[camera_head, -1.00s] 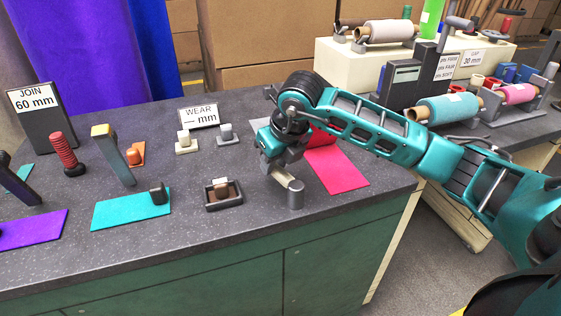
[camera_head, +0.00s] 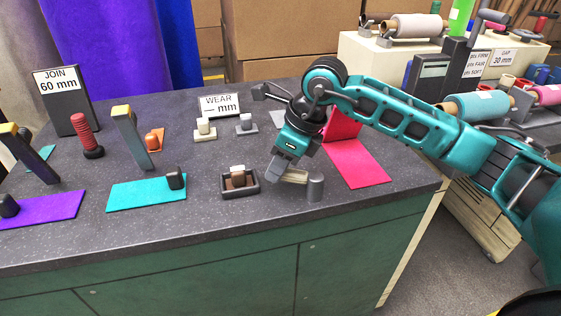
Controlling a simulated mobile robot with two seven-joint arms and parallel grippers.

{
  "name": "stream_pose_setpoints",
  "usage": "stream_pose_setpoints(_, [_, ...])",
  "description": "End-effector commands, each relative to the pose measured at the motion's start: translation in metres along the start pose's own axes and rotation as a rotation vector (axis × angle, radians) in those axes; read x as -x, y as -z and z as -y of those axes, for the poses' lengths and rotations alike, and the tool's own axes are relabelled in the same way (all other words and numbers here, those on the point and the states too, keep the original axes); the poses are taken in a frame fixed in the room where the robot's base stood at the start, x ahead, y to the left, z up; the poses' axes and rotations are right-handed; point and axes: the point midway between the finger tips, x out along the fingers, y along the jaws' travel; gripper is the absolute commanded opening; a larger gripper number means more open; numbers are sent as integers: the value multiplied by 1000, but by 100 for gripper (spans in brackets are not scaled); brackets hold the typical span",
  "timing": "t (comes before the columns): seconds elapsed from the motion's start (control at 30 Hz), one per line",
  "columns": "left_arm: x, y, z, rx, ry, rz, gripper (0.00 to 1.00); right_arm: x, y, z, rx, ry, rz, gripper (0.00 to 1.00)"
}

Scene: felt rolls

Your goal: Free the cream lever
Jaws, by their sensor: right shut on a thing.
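The cream lever (camera_head: 294,177) is a short pale bar near the front right of the dark table. Its right end meets a short grey cylindrical post (camera_head: 315,187). My right gripper (camera_head: 280,173) reaches down from the right and is shut on the left part of the lever, hiding that end. A red felt strip (camera_head: 358,164) lies just behind and to the right of the post, partly covered by my right arm. My left gripper is not in view.
A small dark tray (camera_head: 228,192) with a brown block stands left of the gripper. Cream (camera_head: 204,130) and grey (camera_head: 246,126) small blocks stand behind. Teal (camera_head: 137,193) and purple (camera_head: 50,207) felt pieces lie left. The table's front edge is close to the post.

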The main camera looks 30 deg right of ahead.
Motion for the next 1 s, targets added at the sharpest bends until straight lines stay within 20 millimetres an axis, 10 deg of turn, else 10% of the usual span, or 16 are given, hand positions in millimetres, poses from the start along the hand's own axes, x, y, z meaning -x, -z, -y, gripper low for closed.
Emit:
stream_pose_setpoints(0.57, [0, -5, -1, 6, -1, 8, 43, 1, -1, -4, 41, -14, 3, 0])
stream_pose_setpoints(0.6, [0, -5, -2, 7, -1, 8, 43, 1, -1, -4, 41, -15, 3, 29])
stream_pose_setpoints(1.0, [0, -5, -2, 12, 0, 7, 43, 0, 0, -3, 34, -13, 1, 53])
